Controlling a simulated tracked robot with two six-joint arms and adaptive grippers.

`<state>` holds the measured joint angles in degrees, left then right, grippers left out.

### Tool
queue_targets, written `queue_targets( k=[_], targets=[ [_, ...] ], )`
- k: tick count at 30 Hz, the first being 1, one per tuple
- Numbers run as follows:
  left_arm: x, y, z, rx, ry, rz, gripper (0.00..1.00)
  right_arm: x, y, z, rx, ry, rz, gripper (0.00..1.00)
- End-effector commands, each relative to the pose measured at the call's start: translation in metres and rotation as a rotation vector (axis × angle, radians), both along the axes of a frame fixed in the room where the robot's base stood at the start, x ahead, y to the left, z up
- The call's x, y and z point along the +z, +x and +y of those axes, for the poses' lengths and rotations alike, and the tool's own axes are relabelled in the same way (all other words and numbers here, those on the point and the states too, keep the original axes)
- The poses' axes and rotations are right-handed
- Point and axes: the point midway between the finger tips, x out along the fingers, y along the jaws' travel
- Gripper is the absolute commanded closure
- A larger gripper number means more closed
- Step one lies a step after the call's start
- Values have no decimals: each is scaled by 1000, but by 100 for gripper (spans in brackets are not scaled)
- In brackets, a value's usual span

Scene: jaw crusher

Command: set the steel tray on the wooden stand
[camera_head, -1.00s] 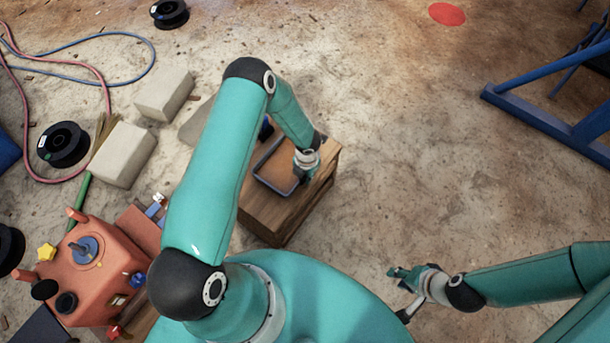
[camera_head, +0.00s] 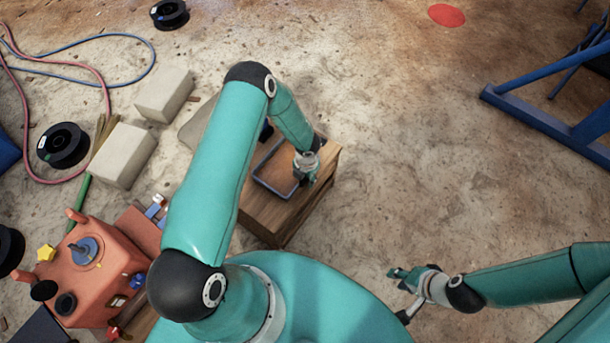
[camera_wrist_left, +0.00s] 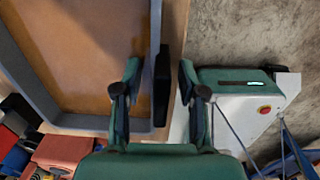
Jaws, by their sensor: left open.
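The steel tray (camera_head: 262,184) lies on top of the wooden stand (camera_head: 262,219); it has a grey rim and a brown-looking floor, and part of it is hidden by my left arm. In the left wrist view the tray rim (camera_wrist_left: 75,121) and brown floor fill the left side. My left gripper (camera_head: 305,181) is at the tray's right side. In the left wrist view my left gripper (camera_wrist_left: 158,75) is open, with a black upright piece (camera_wrist_left: 162,85) at the tray's side between its fingers. My right gripper (camera_head: 397,293) is open and empty above the floor.
An orange machine (camera_head: 97,270) stands at the lower left. Pale blocks (camera_head: 123,154), black spools (camera_head: 63,144) and hoses lie at the left. A blue frame (camera_head: 545,118) stands at the right. The floor right of the stand is clear.

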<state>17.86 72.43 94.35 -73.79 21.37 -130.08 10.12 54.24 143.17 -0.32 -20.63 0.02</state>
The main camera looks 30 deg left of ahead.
Motion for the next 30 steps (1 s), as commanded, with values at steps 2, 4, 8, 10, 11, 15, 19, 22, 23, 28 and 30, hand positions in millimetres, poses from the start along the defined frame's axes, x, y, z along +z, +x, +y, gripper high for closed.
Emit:
queue_targets(
  k=[2, 4, 8, 10, 11, 15, 19, 22, 23, 28, 30],
  targets=[
    [9, 1, 0, -1, 1, -2, 59, 1, 0, 0, 0, 0, 0, 68],
    [19, 1, 0, 0, 1, -3, 59, 3, 0, 0, 0, 0, 0, 68],
    [45, 2, -1, -1, 2, -3, 59, 6, 0, 0, 0, 0, 0, 68],
    [60, 2, -1, 0, 2, -3, 59, 9, 0, 0, 0, 0, 0, 68],
    [66, 2, -1, -2, 2, -3, 59, 10, 0, 0, 0, 0, 0, 68],
    [93, 2, -3, -1, 1, -4, 59, 14, 0, 0, 0, 0, 0, 68],
    [109, 1, -3, -2, 1, -2, 59, 17, 0, 0, 0, 0, 0, 68],
    [116, 0, -4, 7, -2, 0, 59, 18, 0, 0, 0, 0, 0, 68],
    [117, -1, -6, 17, -6, 1, 59, 18, 0, 0, 0, 0, 0, 68],
    [116, -13, -24, 196, -61, 17, 59, 18, 0, 0, 0, 0, 0, 68],
    [116, -23, -37, 341, -99, 32, 59, 18, 0, 0, 0, 0, 0, 68]
  ],
)
